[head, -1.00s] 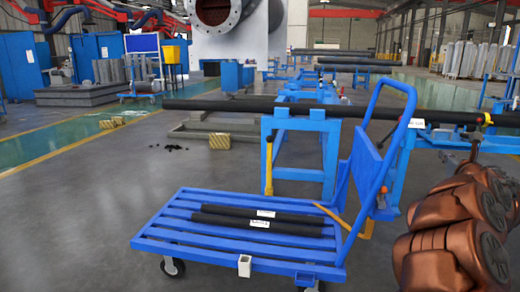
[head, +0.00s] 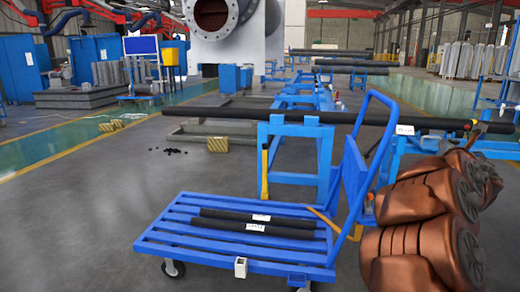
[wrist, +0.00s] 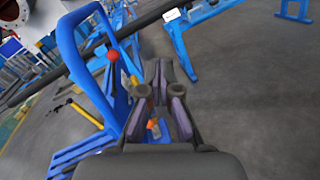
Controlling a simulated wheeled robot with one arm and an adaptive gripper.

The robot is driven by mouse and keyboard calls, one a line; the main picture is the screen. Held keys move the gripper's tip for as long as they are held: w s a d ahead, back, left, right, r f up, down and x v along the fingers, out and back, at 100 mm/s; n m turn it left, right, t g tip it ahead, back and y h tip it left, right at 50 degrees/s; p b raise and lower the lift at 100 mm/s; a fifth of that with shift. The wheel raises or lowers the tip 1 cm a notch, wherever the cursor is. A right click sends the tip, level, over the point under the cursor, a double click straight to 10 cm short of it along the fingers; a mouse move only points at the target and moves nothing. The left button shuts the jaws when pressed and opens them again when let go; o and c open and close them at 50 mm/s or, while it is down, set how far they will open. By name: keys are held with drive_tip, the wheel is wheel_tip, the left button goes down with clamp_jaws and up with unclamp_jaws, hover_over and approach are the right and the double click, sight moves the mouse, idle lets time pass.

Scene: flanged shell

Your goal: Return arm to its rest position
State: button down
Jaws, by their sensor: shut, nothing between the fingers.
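My arm, with copper-coloured links, is folded at the right edge of the head view. My gripper (wrist: 160,98) shows in the wrist view with its dark fingers, shut and empty. The gripper is not clearly visible in the head view. In the wrist view, the blue cart handle (wrist: 72,45) is to the left of the fingers. A red ball-shaped knob (wrist: 113,55) shows just left of and beyond the fingertips.
A blue flat cart (head: 190,254) carries two black bars (head: 262,219). Behind it, a long black pipe (head: 225,112) lies across blue stands (head: 292,130). A yellow-striped block (head: 217,145) sits on the floor. Open grey floor lies at left.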

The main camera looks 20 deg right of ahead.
drive_tip(key=s+a+r+m+g+p, duration=0.3)
drive_tip(key=a+r+m+p, duration=0.2)
drive_tip(key=a+m+p, duration=0.25)
drive_tip(key=s+a+r+m+g+p, duration=0.3)
drive_tip(key=a+r+m+p, duration=0.3)
drive_tip(key=a+m+p, duration=0.15)
drive_tip(key=s+a+f+m+g+y+p, duration=0.1)
drive_tip(key=s+a+m+g+y+p, duration=0.15)
drive_tip(key=a+p, duration=0.4)
drive_tip(key=s+a+m+g+y+p, duration=0.1)
drive_tip(key=s+a+m+y+p, duration=0.2)
drive_tip(key=a, duration=0.6)
drive_tip(key=s+a+f+m+g+y+p, duration=0.1)
drive_tip(key=s+a+y+p, duration=0.1)
drive_tip(key=s+a+p, duration=0.45)
drive_tip(key=s+a+r+m+g+y+p, duration=0.1)
drive_tip(key=s+a+g+y+p, duration=0.1)
drive_tip(key=s+a, duration=0.5)
drive_tip(key=s+a+r+m+g+y+p, duration=0.1)
drive_tip(key=s+a+r+g+y+p, duration=0.1)
drive_tip(key=s+a, duration=0.5)
drive_tip(key=a+p, duration=0.1)
drive_tip(key=a, duration=0.2)
drive_tip(key=shift+a+g+p, duration=0.3)
drive_tip(key=shift+a+g, duration=0.05)
